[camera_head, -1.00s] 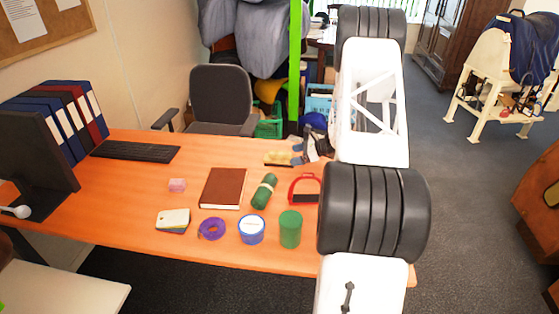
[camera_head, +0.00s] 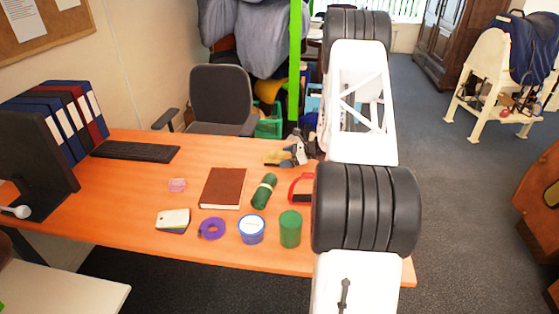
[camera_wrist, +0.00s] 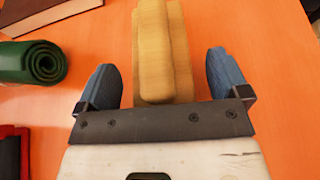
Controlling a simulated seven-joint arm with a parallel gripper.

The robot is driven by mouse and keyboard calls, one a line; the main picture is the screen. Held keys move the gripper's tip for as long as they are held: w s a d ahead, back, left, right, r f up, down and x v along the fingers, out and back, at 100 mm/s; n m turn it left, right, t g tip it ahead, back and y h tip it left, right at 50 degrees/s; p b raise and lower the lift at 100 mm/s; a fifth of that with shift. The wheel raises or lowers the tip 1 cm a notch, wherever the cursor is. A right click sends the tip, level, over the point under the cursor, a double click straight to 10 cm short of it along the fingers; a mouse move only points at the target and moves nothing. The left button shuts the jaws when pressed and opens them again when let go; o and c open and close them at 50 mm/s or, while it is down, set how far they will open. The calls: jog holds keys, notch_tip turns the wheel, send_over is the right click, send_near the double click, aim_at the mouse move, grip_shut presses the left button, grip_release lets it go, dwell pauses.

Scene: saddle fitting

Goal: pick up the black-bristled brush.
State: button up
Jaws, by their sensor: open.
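The brush (camera_head: 271,158) lies near the far edge of the orange table in the head view, with a tan wooden body and a thin dark strip low on its near side. In the wrist view the wooden top of the brush (camera_wrist: 156,55) runs lengthwise between the two blue fingers. Its bristles are hidden there. My gripper (camera_wrist: 163,70) is open, with one finger on each side of the brush and a gap to both. In the head view my gripper (camera_head: 297,152) is at the brush's right end, partly covering it.
A green roll (camera_head: 264,191), a brown book (camera_head: 222,188) and a red-and-black item (camera_head: 301,187), partly behind my arm, lie nearby. The table left of the book is mostly clear.

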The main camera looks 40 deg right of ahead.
jog(key=shift+c, duration=0.2)
jog(key=c, duration=1)
jog(key=shift+c, duration=0.2)
jog(key=shift+r, duration=0.1)
jog(key=shift+r, duration=4.95)
